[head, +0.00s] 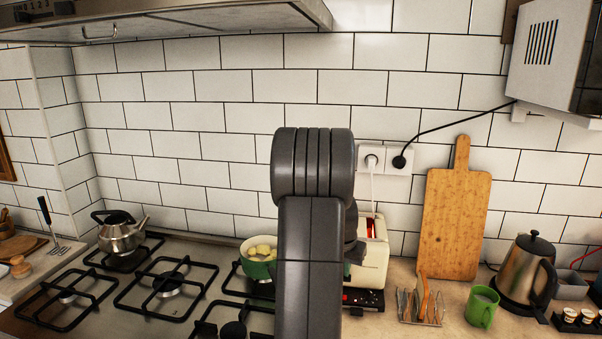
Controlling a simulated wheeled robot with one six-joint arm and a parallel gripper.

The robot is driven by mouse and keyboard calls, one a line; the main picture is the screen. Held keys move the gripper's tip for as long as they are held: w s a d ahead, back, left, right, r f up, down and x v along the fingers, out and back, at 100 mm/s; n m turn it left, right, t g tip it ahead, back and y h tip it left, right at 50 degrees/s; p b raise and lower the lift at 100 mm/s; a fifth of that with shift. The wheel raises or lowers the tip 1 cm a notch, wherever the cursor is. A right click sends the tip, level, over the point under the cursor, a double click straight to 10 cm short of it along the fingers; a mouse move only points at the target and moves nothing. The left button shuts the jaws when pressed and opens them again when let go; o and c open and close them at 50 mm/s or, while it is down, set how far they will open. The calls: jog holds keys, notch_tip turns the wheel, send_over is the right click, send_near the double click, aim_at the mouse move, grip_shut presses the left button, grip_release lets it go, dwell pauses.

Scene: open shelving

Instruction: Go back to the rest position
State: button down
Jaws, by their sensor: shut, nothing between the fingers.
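My dark grey arm (312,220) rises from the bottom edge at the middle of the head view, in front of the stove and counter. Its rounded joint (312,165) stands before the white tiled wall. A small dark part of my arm shows at its right side, in front of the cream toaster (373,260). My gripper cannot be made out; it is hidden behind the arm or out of view. Nothing held is visible.
A gas stove (210,262) with a kettle (121,233) and a green pot (259,268) lies left. Right are a cutting board (455,225), toast rack (422,308), green mug (482,306) and electric kettle (525,270). A hood (200,22) and microwave (550,60) hang above.

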jog(key=w+p+v, duration=0.1)
jog(key=p+v, duration=0.7)
jog(key=v, duration=0.5)
jog(key=shift+d+r, duration=0.15)
jog(key=shift+r, duration=0.3)
